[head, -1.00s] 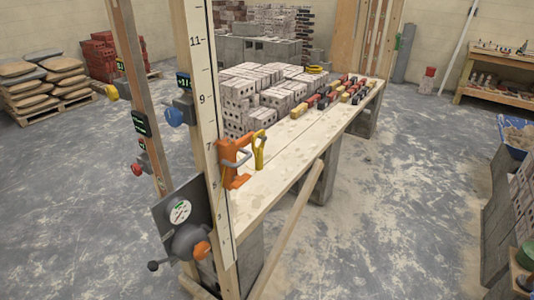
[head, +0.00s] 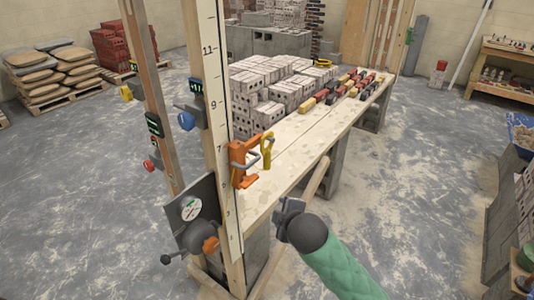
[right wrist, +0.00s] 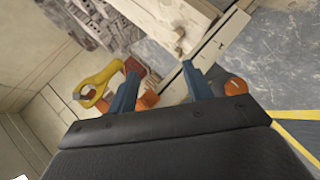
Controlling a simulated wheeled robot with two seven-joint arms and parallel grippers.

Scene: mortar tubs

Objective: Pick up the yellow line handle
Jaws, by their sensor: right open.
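The yellow line handle (head: 267,148) is a yellow loop beside the orange clamp (head: 238,165) on the tall marked post at the near end of the plank bench. In the right wrist view the yellow handle (right wrist: 98,80) lies left of both fingers, outside the gap between them. My right gripper (head: 284,212) is at the front edge of the bench, below and right of the handle and apart from it. In the right wrist view its blue fingers (right wrist: 160,74) are spread, with nothing held between them. My left gripper is not in view.
The marked post (head: 212,100) stands left of the handle. A grey plate with a dial (head: 190,210) and crank is mounted low on it.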

